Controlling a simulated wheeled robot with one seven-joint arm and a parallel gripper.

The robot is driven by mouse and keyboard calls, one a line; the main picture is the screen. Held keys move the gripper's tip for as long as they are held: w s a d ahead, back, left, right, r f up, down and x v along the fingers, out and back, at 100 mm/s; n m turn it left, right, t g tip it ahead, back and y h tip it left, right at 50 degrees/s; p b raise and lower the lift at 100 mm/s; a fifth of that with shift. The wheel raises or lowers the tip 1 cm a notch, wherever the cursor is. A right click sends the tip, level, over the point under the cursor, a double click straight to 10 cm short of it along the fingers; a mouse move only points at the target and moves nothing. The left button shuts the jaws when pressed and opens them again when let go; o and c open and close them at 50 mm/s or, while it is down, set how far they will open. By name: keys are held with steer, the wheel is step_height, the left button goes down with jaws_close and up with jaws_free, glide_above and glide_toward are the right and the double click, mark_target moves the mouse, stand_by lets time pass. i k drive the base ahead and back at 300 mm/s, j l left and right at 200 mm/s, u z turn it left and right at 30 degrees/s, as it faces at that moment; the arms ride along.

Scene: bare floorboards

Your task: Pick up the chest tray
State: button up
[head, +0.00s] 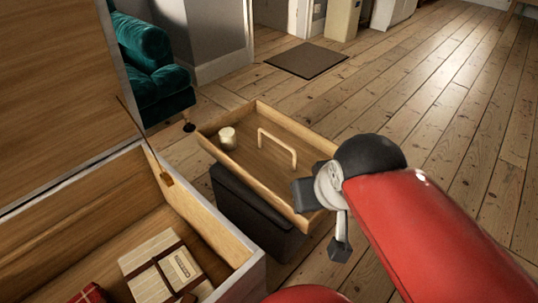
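The chest tray (246,186) is a shallow, light wooden tray with an upright loop handle (279,146) in its middle. It lies over a dark box-like stool (237,203) to the right of the open chest; its right corner is hidden behind my arm. A small pale round jar or candle (228,138) stands inside the tray near its left corner. My gripper (340,247) is partly visible below my wrist, by the tray's right end. It is right of and nearer than the handle.
The open wooden chest (215,235) fills the lower left, its lid raised. It holds a pale box with a dark band (163,265) and a red plaid item (90,294). A green armchair (150,65) and a dark mat (306,60) are behind. The floor at right is clear.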

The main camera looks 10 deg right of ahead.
mark_target(273, 150)
steer(key=l+u, duration=1.1)
